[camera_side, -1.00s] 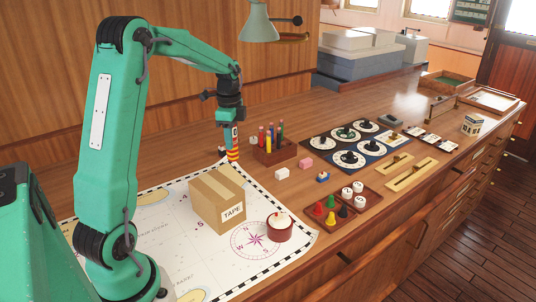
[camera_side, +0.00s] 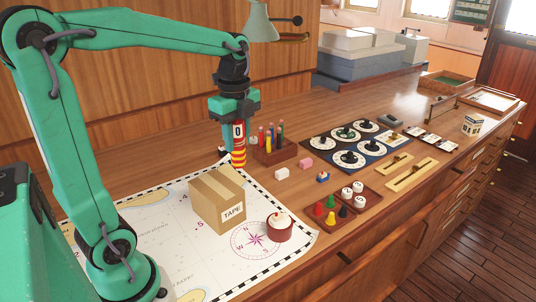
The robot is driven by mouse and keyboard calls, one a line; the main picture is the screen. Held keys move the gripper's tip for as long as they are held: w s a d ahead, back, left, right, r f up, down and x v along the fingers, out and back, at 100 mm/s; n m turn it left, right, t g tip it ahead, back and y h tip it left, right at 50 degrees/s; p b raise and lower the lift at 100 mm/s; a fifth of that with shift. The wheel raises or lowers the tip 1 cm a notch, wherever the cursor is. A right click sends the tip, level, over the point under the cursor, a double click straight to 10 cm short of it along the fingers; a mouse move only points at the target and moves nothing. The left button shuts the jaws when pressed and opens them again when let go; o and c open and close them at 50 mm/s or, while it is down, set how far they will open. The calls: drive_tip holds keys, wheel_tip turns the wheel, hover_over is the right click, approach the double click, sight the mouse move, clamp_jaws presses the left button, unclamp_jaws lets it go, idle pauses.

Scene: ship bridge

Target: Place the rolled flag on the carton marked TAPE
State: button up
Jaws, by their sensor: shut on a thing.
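The carton marked TAPE (camera_side: 208,207) is a brown box standing on the chart, its label facing the front right. The rolled flag (camera_side: 238,152) is a short upright roll with red and yellow bands. My gripper (camera_side: 237,122) is shut on the flag's upper part and points down, behind and to the right of the carton in the picture. The flag's lower end shows near the chart's far edge. I cannot tell for certain whether it touches the table.
A white chart (camera_side: 165,245) lies under the carton. A round red container (camera_side: 279,228) stands right of the carton. A wooden holder with coloured pens (camera_side: 275,150) stands close right of the flag. Small blocks, a tray of pegs (camera_side: 330,211) and dials lie farther right.

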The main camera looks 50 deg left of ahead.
drive_tip(key=s+d, duration=0.1)
drive_tip(key=s+d+r+m, duration=0.1)
drive_tip(key=s+d+m, duration=0.1)
drive_tip(key=s+d, duration=0.1)
drive_tip(key=shift+r, duration=0.35)
drive_tip(key=shift+a, duration=0.1)
hover_over(215, 185)
wheel_tip(215, 185, down, 7)
drive_tip(key=shift+f, duration=0.1)
drive_tip(key=shift+f, duration=1.95)
drive_tip(key=shift+f, duration=0.1)
drive_tip(key=o, duration=1)
